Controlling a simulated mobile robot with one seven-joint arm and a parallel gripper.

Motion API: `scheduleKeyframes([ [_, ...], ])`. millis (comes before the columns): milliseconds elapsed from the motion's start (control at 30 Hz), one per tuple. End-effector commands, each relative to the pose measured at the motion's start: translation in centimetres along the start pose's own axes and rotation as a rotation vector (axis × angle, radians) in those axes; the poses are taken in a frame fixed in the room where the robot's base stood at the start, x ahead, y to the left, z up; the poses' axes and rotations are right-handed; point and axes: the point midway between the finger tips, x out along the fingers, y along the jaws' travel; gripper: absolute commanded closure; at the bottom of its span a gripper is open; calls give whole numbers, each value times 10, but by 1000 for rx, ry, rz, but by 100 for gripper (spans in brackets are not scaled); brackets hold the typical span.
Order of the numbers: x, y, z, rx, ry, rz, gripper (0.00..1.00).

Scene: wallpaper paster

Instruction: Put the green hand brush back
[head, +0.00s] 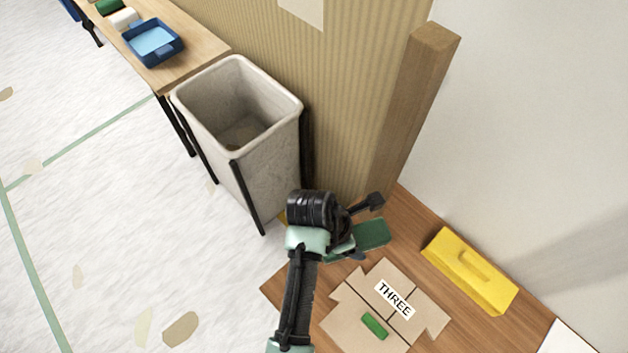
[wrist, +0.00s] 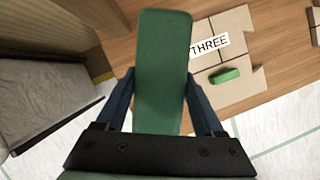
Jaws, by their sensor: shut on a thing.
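The green hand brush (head: 374,233) is held in my gripper (head: 362,229). In the wrist view the brush (wrist: 162,60) is a long, dark green, rounded block between the two fingers of my gripper (wrist: 160,88), which are shut on it. It reaches forward past the fingertips. In the head view it shows above the wooden floor, between the bin and the flattened cardboard; its exact height is unclear. My gripper hides part of it, and no bristles show.
Flattened cardboard (head: 352,312) marked THREE bears a small green block (head: 374,325). A yellow box-like thing (head: 470,270) lies right, by the wall. A grey bin (head: 262,175) and a wooden post (head: 415,100) stand behind. A table (head: 190,45) holds a blue tray (head: 136,46).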

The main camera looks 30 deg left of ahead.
Motion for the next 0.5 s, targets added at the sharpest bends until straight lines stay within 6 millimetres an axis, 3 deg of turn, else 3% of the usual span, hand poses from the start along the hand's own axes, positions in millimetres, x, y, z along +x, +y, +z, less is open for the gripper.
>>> scheduleKeyframes([
  [33, 12, -2, -24, -103, -1, 37, 88],
  [200, 20, -1, -79, -348, 1, 142, 88],
  [333, 21, -1, -99, -432, -1, 180, 88],
  [500, 20, -1, -103, -452, -1, 188, 88],
])
